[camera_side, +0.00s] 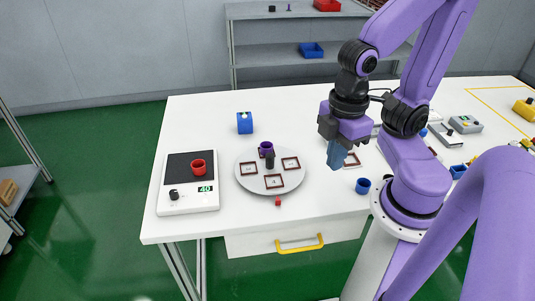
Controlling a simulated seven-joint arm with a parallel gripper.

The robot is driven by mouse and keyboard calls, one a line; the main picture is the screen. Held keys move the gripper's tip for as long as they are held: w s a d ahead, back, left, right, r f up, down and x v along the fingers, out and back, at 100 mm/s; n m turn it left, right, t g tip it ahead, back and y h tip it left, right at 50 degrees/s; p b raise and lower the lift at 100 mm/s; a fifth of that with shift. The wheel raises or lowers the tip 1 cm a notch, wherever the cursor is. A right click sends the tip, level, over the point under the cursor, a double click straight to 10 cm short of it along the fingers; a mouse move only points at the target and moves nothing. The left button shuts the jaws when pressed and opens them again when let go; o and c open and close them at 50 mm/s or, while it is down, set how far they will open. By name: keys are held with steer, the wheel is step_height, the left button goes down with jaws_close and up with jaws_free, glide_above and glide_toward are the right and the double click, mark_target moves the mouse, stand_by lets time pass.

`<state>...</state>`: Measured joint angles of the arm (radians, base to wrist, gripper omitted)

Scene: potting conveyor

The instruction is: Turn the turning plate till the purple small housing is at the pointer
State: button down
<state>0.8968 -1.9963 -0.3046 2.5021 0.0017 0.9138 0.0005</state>
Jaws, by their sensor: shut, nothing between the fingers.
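The turning plate (244,183) is a light grey disc on the white table, left of my gripper. The purple small housing (265,149) stands at the back of the plate, behind a dark upright knob (269,163). Several dark red square frames with marks in them lie on the plate at its left, right and front. A small red piece (278,201), which looks like the pointer, is at the plate's front edge, across from the housing. My gripper (337,158) is shut and empty, right of the plate and apart from it.
A white scale (188,202) with a red cup (198,167) stands left of the plate. A blue box (245,122) is behind it. A blue cup (363,186) and another red frame (351,160) are near my gripper. The table front between scale and blue cup is mostly clear.

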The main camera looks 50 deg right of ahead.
stand_by(0.4)
steer(key=c, duration=1.4)
jaws_free()
steer(key=shift+c, duration=0.2)
steer(key=shift+o, duration=1.4)
steer(key=shift+w, duration=0.25)
steer(key=m, duration=1.6)
glide_above(270, 155)
step_height(270, 155, down, 16)
steer(key=shift+f, duration=0.2)
jaws_close()
